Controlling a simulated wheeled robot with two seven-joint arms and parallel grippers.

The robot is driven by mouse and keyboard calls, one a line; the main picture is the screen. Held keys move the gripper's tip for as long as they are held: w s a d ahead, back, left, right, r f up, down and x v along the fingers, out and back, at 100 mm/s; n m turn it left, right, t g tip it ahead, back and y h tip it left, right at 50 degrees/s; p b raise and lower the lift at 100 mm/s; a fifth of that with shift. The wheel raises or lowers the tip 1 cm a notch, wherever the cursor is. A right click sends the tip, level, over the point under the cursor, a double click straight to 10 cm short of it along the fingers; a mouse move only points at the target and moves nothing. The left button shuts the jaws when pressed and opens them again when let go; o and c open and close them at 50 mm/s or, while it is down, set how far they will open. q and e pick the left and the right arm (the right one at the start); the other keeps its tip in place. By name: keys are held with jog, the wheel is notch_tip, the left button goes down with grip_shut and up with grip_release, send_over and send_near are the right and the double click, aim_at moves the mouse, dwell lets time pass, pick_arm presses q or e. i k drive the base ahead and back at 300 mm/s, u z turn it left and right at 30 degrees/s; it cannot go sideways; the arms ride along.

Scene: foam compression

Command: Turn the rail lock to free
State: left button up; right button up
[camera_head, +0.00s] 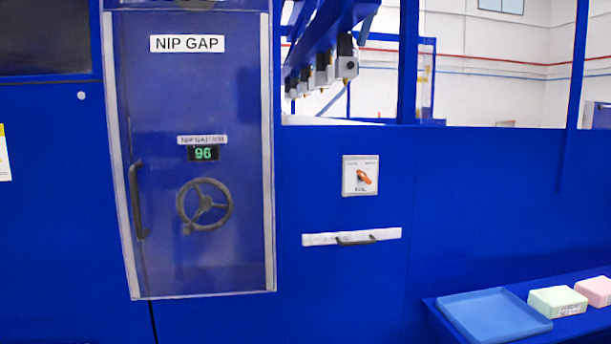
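The likely rail lock is an orange rotary knob (364,178) on a small white plate (350,186) on the blue machine front, right of the centre. The knob sits tilted, and the plate's lettering is too small to read. Below it is a white strip (388,233) with a dark handle (356,240). Neither of my grippers shows in the head view.
A clear-covered NIP GAP door (160,100) with a dark handwheel (204,204), a side handle (137,200) and a display reading 96 (204,153) is at the left. A blue shelf (440,318) at the lower right holds a blue tray (495,312), a green block (556,300) and a pink block (596,290).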

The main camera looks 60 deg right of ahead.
aim_at(362, 174)
jog(key=i, duration=0.4)
jog(key=z, duration=1.3)
